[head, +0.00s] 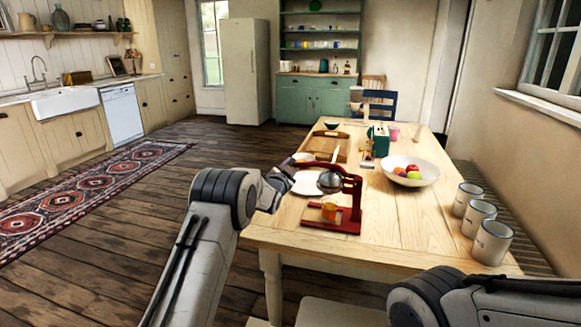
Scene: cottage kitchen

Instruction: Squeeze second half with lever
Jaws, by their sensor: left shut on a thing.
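A red lever juicer (352,190) stands near the front left of the wooden table. A silver dome (330,181) hangs under its top, above an orange cup-like piece (328,210) on the red base. The red lever (322,164) reaches out to the left from the top of the frame. My left gripper (290,165) is at the lever's outer end and is shut on it, small and partly hidden by my wrist. I cannot see any fruit half under the dome. My right arm shows at the bottom right, but its gripper is out of view.
A white bowl of fruit (427,175) stands right of the juicer. Several enamel mugs (477,216) line the right edge. A white plate (307,184), a wooden board (342,142) and a green box-like thing (379,140) sit behind.

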